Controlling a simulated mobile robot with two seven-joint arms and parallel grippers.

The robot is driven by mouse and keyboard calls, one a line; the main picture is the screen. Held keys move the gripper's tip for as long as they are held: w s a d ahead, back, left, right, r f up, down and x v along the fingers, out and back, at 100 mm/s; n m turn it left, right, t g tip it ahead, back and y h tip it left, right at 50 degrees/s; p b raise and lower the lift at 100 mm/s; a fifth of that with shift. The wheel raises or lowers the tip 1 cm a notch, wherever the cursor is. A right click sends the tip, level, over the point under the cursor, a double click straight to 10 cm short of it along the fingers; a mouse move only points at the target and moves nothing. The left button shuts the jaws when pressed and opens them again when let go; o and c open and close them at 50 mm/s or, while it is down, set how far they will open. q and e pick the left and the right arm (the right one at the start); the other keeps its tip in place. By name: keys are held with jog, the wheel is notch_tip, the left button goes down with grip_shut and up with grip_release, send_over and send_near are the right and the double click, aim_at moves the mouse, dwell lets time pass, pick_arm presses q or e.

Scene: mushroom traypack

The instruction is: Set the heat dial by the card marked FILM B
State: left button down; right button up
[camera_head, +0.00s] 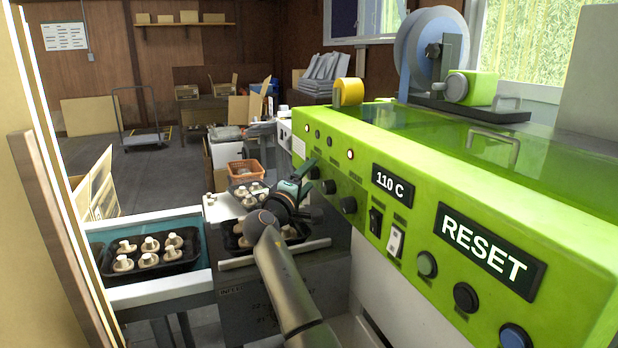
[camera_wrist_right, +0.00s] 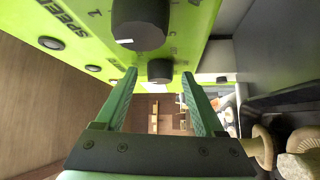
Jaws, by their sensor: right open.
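The green machine's panel (camera_head: 400,165) carries a 110 C display (camera_head: 393,186) and black dials, one of them just left of the display (camera_head: 348,204). Which one is the heat dial I cannot read. In the right wrist view, a large dial (camera_wrist_right: 140,22) with a white mark sits near the word SPEED, and a smaller-looking dial (camera_wrist_right: 160,70) lies beyond. My right gripper (camera_head: 309,168) is open and empty beside the panel; its fingertips (camera_wrist_right: 160,76) frame the farther dial. I see no readable FILM B card; a white sheet on the back wall (camera_head: 65,37) is illegible. My left gripper is not in view.
Black trays of mushrooms stand on the belt at left (camera_head: 110,265) and below my right gripper (camera_head: 228,245). An orange basket (camera_head: 243,170) is behind. Switches, round buttons and a RESET label (camera_head: 488,247) fill the panel's near end. A film roll (camera_head: 425,45) is on top.

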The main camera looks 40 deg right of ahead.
grip_shut()
dwell(0.5)
